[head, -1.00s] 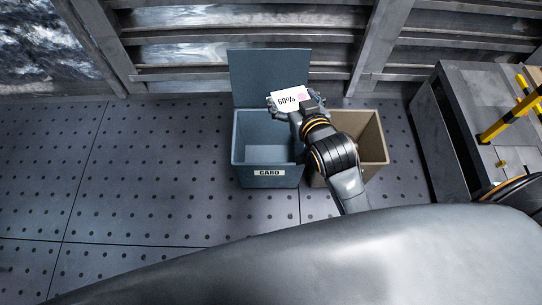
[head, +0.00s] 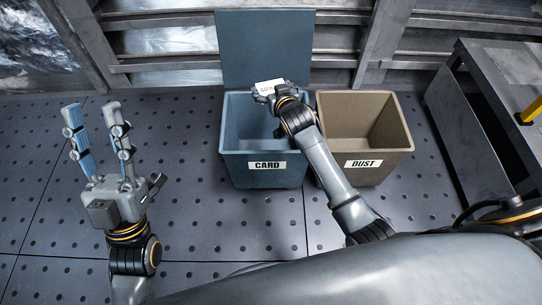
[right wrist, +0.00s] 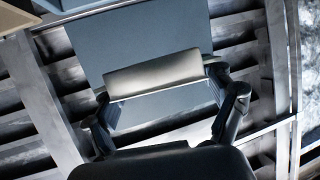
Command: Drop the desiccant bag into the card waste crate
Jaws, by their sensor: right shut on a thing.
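The desiccant bag (head: 268,86) is white with dark "60%" print. My right gripper (head: 270,93) is shut on it and holds it over the back part of the card waste crate's opening, in front of the raised lid. In the right wrist view the pale, pillow-like bag (right wrist: 155,72) sits between the two fingers. The card waste crate (head: 266,168) is blue-grey, labelled "CARD", with its lid (head: 265,45) standing open at the back. The bag's height above the rim is hard to tell. My left gripper (head: 91,107) is open and empty, left of the crate.
A tan crate labelled "DUST" (head: 364,172) stands right beside the card crate, open and seemingly empty. A slatted metal wall (head: 160,50) is behind them. A grey bench (head: 500,100) stands at right. The perforated floor at left is clear.

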